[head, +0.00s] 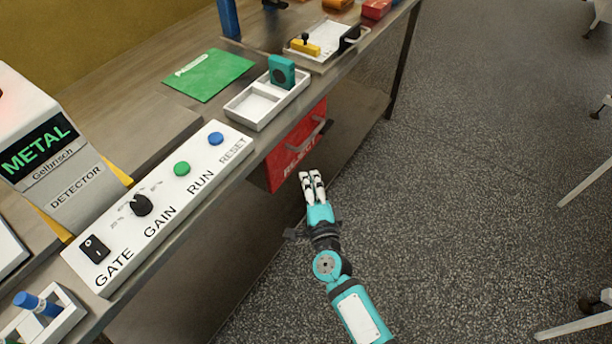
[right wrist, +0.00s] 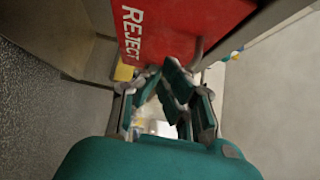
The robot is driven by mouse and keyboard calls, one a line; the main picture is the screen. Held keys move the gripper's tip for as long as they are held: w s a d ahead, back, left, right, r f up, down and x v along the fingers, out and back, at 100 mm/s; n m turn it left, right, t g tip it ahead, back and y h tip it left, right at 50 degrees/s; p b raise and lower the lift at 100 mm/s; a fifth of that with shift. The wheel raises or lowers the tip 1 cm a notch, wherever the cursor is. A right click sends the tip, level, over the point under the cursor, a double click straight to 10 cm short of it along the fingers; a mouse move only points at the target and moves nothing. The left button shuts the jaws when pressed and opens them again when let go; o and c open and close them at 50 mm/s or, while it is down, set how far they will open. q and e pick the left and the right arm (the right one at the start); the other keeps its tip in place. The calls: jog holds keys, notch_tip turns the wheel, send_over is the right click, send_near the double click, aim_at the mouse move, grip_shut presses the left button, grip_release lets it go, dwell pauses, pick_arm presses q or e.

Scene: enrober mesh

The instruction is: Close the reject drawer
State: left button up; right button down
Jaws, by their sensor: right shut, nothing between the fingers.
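The reject drawer (head: 288,170) shows as a red front panel with white lettering and a grey bar handle (head: 318,131), under the table's front edge. How far it stands out is hard to tell from above. In the right wrist view the red front (right wrist: 185,25) reading REJECT fills the top middle, just beyond the fingers. My right gripper (head: 311,174) is shut and empty, just in front of the drawer's lower right side. Its fingers also show in the right wrist view (right wrist: 168,80), close to the panel; contact cannot be told. My left gripper is out of view.
On the table above stand a white tray (head: 250,110) with a teal block, a green mat (head: 208,74) and a control panel (head: 150,212) with knob and buttons. A metal detector (head: 60,165) stands left. Open grey floor (head: 460,180) lies to the right, with white-legged furniture at the edge.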

jog(key=s+d, duration=0.1)
jog(key=s, duration=0.6)
jog(key=s+d+f+n+g+p, duration=0.1)
jog(key=s+d+f+n+g, duration=0.2)
jog(key=f, duration=0.6)
jog(key=s+d+f+n+g, duration=0.15)
jog(key=s+f+n, duration=0.3)
jog(key=f, duration=0.55)
jog(key=s+d+f+n+g+p, duration=0.1)
jog(key=s+f+n+g, duration=0.35)
jog(key=f, duration=0.45)
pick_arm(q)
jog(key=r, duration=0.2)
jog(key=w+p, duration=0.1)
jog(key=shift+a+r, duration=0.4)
pick_arm(e)
jog(key=s+d+f+n+g+h, duration=0.1)
jog(key=s+d+f, duration=0.3)
jog(key=s, duration=0.4)
jog(key=s+d+f+n+g+h, duration=0.1)
jog(key=s+d+f+n+g, duration=0.2)
jog(key=s, duration=0.5)
jog(key=s+d+f+n+g+h, duration=0.1)
jog(key=s+d+f+n+g, duration=0.1)
jog(key=s+d+f, duration=0.5)
jog(key=shift+s+d+f+g, duration=0.2)
jog(key=shift+s+d+g, duration=0.35)
jog(key=shift+s+g, duration=0.45)
jog(key=shift+s, duration=0.1)
